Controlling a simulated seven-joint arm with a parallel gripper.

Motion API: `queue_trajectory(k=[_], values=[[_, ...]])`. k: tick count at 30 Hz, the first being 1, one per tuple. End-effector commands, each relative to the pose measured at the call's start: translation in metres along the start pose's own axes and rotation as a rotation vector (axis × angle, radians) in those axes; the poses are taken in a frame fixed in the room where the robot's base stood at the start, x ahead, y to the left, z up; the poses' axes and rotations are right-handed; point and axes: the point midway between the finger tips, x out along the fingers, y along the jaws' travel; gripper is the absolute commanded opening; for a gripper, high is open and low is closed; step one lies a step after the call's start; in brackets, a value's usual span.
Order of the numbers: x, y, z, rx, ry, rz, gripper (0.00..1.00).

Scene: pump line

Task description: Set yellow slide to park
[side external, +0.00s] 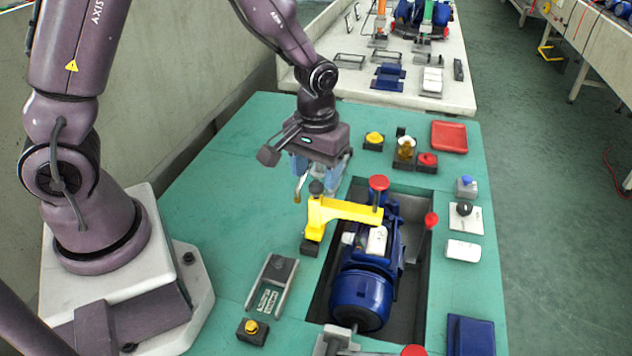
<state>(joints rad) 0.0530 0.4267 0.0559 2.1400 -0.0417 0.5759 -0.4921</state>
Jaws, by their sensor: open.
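A yellow clamp-like arm (345,210) is the largest yellow part in the side external view. It reaches over the blue motor pump (362,290), with a dark knob on its left end and a red knob on its right end. A grey rail (270,286) with a dark block and a small label plate lies to its lower left. I cannot tell which of these is the yellow slide, and no park mark is readable. My gripper (317,185) points down, open, at the dark knob. Whether it touches the knob is unclear.
The pump sits in a dark recess. A yellow button (252,331) stands near the front, another yellow button (374,139) behind, with a red button (427,160) and red tray (449,136). A red-tipped lever (430,220) rises right of the pump. The left green table is clear.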

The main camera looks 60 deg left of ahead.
Motion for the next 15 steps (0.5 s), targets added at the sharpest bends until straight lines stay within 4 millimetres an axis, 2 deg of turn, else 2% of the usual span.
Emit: queue_trajectory(k=[1,6,15], values=[[0.009,-0.001,0.001,0.000,-0.004,-0.002,0.56],[0.026,0.000,0.001,0.001,-0.002,-0.001,0.56],[0.031,0.000,0.000,0.001,0.000,0.001,0.56]])
